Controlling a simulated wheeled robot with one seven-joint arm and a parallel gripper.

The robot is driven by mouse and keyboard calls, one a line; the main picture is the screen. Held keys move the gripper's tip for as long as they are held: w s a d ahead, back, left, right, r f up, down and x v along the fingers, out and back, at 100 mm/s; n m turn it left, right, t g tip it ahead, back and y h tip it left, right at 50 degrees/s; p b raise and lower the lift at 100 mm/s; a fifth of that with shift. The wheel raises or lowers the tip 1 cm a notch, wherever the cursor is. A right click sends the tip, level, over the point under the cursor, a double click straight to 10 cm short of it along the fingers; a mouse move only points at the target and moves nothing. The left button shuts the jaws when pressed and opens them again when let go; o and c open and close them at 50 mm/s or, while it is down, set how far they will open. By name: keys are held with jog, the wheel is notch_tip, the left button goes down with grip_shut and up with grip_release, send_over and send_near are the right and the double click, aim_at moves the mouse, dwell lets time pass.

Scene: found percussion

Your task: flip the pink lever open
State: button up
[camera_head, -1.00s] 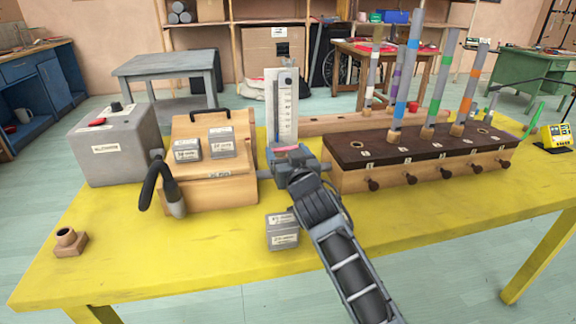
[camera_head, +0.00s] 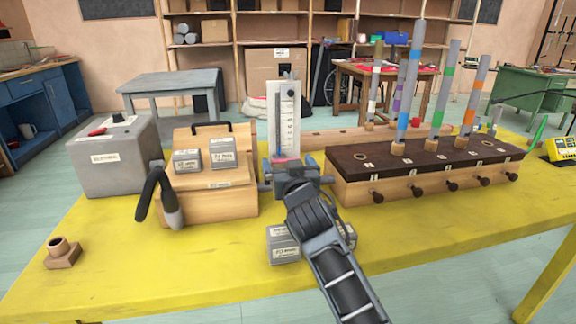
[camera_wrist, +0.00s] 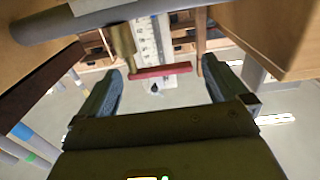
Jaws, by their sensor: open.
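The pink lever (camera_wrist: 160,71) is a short bar lying across the foot of the upright white scale (camera_wrist: 148,45) in the wrist view. In the head view only a sliver of the lever (camera_head: 284,158) shows above my gripper (camera_head: 293,170). The scale (camera_head: 288,120) stands behind it. In the wrist view my gripper (camera_wrist: 161,66) is open, with one dark finger on each side of the lever. The fingers look apart from the lever; how far it lies beyond the tips is hard to tell.
A wooden bellows-like box with grey weights (camera_head: 215,200) stands close on the left. A wooden block with knobs and coloured tubes (camera_head: 430,180) stands close on the right. More grey weights (camera_head: 284,252) sit below my arm.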

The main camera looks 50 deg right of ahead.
jog(key=shift+r, duration=0.1)
jog(key=s+d+r+p, duration=0.3)
jog(key=s+d+r, duration=0.5)
jog(key=r, duration=0.2)
jog(key=shift+s+r, duration=0.25)
jog(key=shift+r, duration=0.15)
jog(key=shift+a, duration=0.1)
dwell(0.3)
jog(key=s+a+f+n+y+p, duration=0.25)
jog(key=s+a+f, duration=0.45)
jog(key=a, duration=0.4)
jog(key=s+a+f+n+y+p, duration=0.1)
jog(key=s+a+f+y, duration=0.2)
jog(key=s+a+f, duration=0.55)
jog(key=s+a+r+n+y+p, duration=0.1)
jog(key=s+a+r+y, duration=0.1)
jog(key=s+a, duration=0.4)
jog(key=s+a+r+n+y+p, duration=0.2)
jog(key=s+a+r, duration=0.3)
jog(key=s, duration=0.9)
jog(key=shift+s+a+y+p, duration=0.3)
jog(key=shift+a+y, duration=0.15)
jog(key=shift+a, duration=0.65)
